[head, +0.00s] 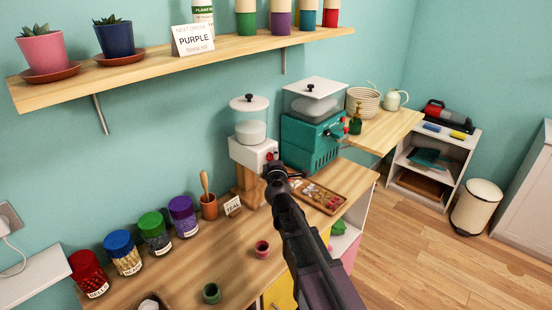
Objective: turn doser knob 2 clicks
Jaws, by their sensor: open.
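A white doser (245,152) with a clear, lidded hopper of pale contents stands on a wooden block on the bench. A small red knob (270,155) shows on its front, just above the end of my arm. My gripper (277,170) is in front of the doser, close to the knob; it is small and dark here, and I cannot tell whether it touches the knob. It is open, and I see nothing held in it. My arm hides part of the bench and the doser's lower right.
A teal machine (309,143) with a clear hopper stands right of the doser. A wooden tray (338,205) of small pieces lies right of my arm. A TEAL card (232,206), a mortar (208,207) and several colored jars (155,233) stand left. A shelf (150,68) hangs above.

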